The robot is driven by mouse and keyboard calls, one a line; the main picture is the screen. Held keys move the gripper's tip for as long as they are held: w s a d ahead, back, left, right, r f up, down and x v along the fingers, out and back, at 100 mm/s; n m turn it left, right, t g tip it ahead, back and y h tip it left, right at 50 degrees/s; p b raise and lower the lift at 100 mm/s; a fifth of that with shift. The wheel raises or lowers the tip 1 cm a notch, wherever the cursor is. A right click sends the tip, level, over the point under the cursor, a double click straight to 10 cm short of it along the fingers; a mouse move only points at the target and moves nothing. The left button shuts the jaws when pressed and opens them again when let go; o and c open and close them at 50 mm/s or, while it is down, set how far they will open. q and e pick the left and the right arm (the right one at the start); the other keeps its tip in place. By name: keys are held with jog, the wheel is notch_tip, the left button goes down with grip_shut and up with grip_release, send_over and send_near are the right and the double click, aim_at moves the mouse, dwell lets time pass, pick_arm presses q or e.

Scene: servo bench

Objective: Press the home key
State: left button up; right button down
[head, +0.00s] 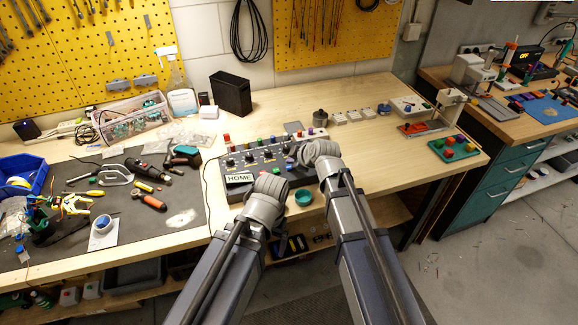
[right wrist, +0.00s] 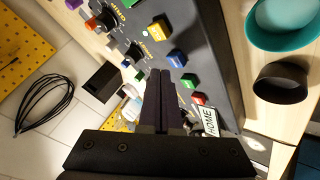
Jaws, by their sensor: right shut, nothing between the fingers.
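The dark control panel (head: 262,153) lies on the bench with knobs and coloured keys. A white HOME label (head: 239,178) sits at its near left corner.
A teal cup (head: 303,197) stands near the panel's front edge, between my arms. A dark mat (head: 95,215) with tools lies left. A black box (head: 231,93) stands behind. A green tray (head: 454,149) is at right. Bare bench lies right of the panel.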

aim_at(291, 171)
notch_tip(291, 171, up, 5)
jog(key=p, duration=0.5)
dwell(0.3)
dwell(0.4)
jog(key=s+f+m+g, duration=0.1)
jog(key=s, duration=0.3)
jog(key=s+f+m+g+h, duration=0.1)
jog(key=s+f+m+g, duration=0.1)
jog(key=s, duration=0.2)
jog(key=s+f+m+g+h, duration=0.1)
jog(key=s+f, duration=0.1)
jog(key=s, duration=0.3)
jog(key=shift+d+m, duration=0.15)
jog(key=shift+m, duration=0.15)
jog(key=s+d+m+g+h, duration=0.2)
jog(key=s+m, duration=0.1)
jog(key=s, duration=0.3)
jog(key=s+d+f+m+g+h, duration=0.1)
jog(key=s+d+m+g+h, duration=0.1)
jog(key=s, duration=0.5)
jog(key=shift+d+f+m, duration=0.25)
jog(key=shift+d+m, duration=0.2)
jog(key=shift+m, duration=0.35)
